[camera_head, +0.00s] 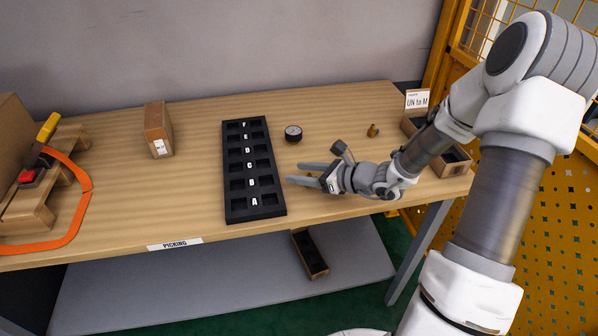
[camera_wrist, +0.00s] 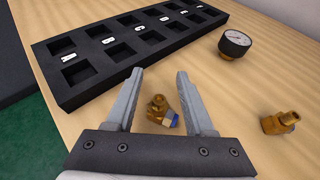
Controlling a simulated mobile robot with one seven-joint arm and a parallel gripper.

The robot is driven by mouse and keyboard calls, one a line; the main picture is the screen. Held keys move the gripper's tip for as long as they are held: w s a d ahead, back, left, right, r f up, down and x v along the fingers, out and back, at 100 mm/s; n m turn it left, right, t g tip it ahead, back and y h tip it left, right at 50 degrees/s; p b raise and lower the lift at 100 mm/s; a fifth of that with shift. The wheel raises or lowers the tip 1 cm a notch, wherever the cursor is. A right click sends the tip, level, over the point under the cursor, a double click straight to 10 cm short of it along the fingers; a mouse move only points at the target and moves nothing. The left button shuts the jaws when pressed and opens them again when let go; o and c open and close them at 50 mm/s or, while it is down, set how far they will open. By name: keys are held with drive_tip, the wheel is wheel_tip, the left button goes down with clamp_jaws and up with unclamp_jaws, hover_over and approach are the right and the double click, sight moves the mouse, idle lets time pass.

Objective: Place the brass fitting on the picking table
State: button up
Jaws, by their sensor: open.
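A brass fitting with a blue end (camera_wrist: 160,107) lies on the picking table (camera_head: 185,190), between the fingers in the wrist view. Whether it touches the wood or either finger, I cannot tell. In the head view I cannot make it out near my gripper. A second brass fitting (camera_wrist: 279,122) lies to the right in the wrist view; a small brass piece also shows on the table in the head view (camera_head: 373,131). My gripper (camera_head: 292,173) is open, low over the table to the right of the black tray; its fingers also show in the wrist view (camera_wrist: 160,75).
The black tray (camera_head: 232,160) has lettered compartments that look empty. A round gauge (camera_head: 293,133) stands right of it. A cardboard box (camera_head: 157,128) is at the back left. A pallet with an orange band (camera_head: 84,205) is far left. An open bin (camera_head: 456,161) stands at the right edge.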

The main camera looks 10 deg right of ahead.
drive_tip(key=p+v, duration=0.1)
drive_tip(key=v, duration=1)
drive_tip(key=shift+s+d+r+p, duration=0.1)
drive_tip(key=shift+r+p, duration=0.05)
drive_tip(key=shift+p, duration=0.2)
drive_tip(key=shift+s+a+r+n+g, duration=0.1)
drive_tip(key=shift+a+r+n+g, duration=0.1)
drive_tip(key=shift+a+n+g, duration=0.1)
drive_tip(key=s+a+r+n+g+h+p, duration=0.25)
drive_tip(key=s+a+r+n+g, duration=0.4)
drive_tip(key=s+n, duration=0.4)
drive_tip(key=s+r+n+t+h+p, duration=0.1)
drive_tip(key=s+r+n+h, duration=0.2)
drive_tip(key=r+n, duration=0.5)
drive_tip(key=s+r+n+t+h+p, duration=0.2)
drive_tip(key=s+r+n+h, duration=0.2)
drive_tip(key=r+n, duration=0.4)
drive_tip(key=shift+s+d, duration=0.3)
drive_tip(key=shift+s, duration=0.15)
